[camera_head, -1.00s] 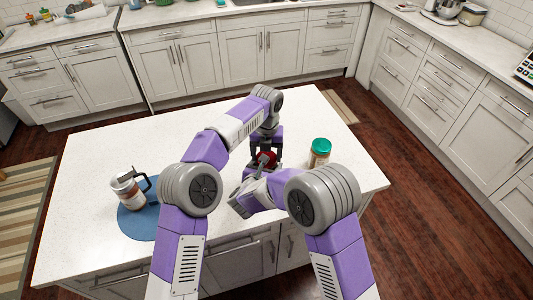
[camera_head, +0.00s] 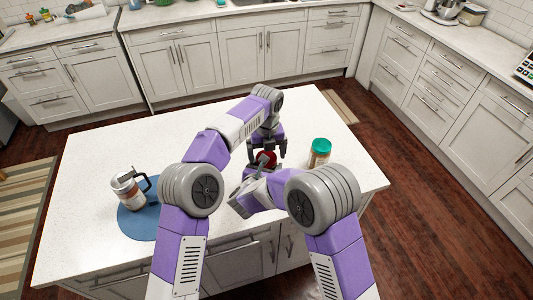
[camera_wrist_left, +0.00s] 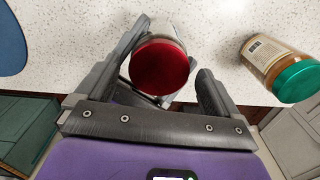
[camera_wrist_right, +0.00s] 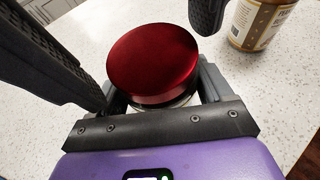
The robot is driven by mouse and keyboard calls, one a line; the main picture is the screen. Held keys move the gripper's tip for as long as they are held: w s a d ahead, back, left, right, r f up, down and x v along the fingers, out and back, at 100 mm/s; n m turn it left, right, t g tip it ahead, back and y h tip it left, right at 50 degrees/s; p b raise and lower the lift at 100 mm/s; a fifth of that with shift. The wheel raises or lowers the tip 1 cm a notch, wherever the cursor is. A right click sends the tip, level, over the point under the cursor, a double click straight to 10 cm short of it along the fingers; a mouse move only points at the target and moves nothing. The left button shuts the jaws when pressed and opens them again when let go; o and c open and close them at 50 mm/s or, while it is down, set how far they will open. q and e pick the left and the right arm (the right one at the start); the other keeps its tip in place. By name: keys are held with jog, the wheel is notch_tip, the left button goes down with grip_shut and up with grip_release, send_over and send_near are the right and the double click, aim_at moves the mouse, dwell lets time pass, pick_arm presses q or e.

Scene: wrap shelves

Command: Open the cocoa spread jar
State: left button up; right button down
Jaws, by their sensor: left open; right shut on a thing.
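The cocoa spread jar has a red lid (camera_head: 266,158), which sits on the jar in the right wrist view (camera_wrist_right: 153,60). A pale strip of the jar (camera_wrist_right: 165,105) shows just below it; most of the body is hidden. My right gripper (camera_wrist_right: 160,98) is shut on the jar below the lid. My left gripper (camera_head: 267,150) is open above the jar. Its fingers stand apart on both sides of the lid, with gaps, and the red lid (camera_wrist_left: 158,68) lies between them in the left wrist view.
A jar with a green lid (camera_head: 320,151) stands to the right on the white island top (camera_head: 110,170). A steel mug-like container (camera_head: 127,190) stands on a blue round mat (camera_head: 138,224) at the left. The back of the island is clear.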

pick_arm(q)
jog(key=shift+r, duration=2.2)
jog(key=shift+c, duration=0.2)
jog(key=shift+d+r+m, duration=0.2)
jog(key=shift+r+m, duration=0.7)
jog(key=shift+a+r+m, duration=0.25)
jog(key=shift+r+m, duration=0.5)
jog(key=shift+m, duration=0.05)
jog(key=shift+f, duration=3.95)
jog(key=shift+c, duration=0.3)
jog(key=c, duration=1)
jog(key=n, duration=0.3)
